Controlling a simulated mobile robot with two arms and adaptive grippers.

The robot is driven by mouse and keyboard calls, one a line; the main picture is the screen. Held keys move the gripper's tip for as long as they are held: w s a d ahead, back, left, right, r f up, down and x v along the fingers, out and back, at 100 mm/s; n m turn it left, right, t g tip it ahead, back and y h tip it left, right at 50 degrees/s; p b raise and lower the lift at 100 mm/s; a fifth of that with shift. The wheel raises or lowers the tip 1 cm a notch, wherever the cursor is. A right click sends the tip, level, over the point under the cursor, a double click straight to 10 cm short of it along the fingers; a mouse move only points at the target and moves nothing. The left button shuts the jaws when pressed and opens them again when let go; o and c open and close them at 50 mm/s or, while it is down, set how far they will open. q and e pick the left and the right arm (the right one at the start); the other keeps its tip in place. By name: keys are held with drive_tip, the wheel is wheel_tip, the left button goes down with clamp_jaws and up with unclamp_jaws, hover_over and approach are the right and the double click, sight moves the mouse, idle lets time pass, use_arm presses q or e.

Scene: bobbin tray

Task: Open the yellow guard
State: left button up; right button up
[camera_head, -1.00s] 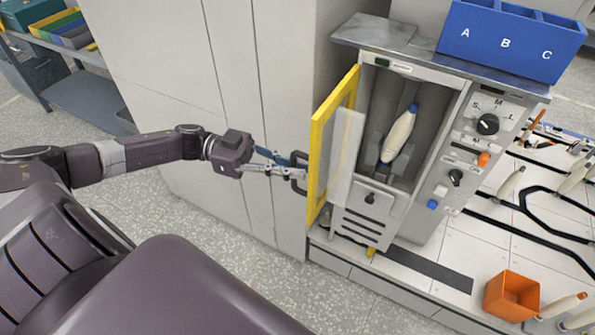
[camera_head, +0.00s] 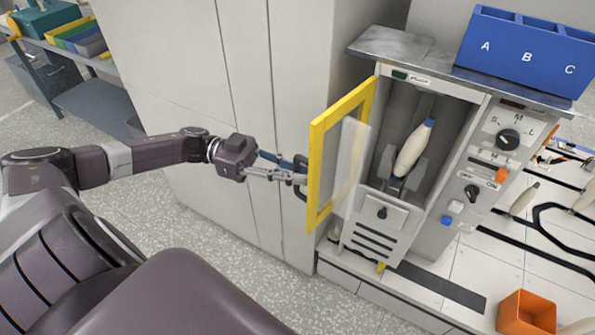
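The yellow guard (camera_head: 316,170) is a yellow-framed clear door on the front of the grey machine (camera_head: 430,72). It stands swung open to the left, hinged along the left side of the machine's opening. A dark handle (camera_head: 301,192) sits on its outer face. My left gripper (camera_head: 299,172) comes in from the left and its fingers are closed around this handle. The exact finger contact is small and partly hidden. Inside the open bay stands a cream bobbin (camera_head: 411,150) with a blue top, tilted. My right gripper is not in view.
Tall pale cabinets (camera_head: 240,90) stand close behind my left arm. A blue bin marked A, B, C (camera_head: 525,57) sits on the machine's top. A knob panel (camera_head: 508,139) is right of the bay. An orange box (camera_head: 525,315) stands at lower right. The speckled floor (camera_head: 225,240) is clear below the gripper.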

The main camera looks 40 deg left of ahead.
use_arm(q)
drive_tip(key=shift+o, duration=1)
drive_tip(key=v, duration=1.2)
drive_tip(key=shift+r, duration=0.1)
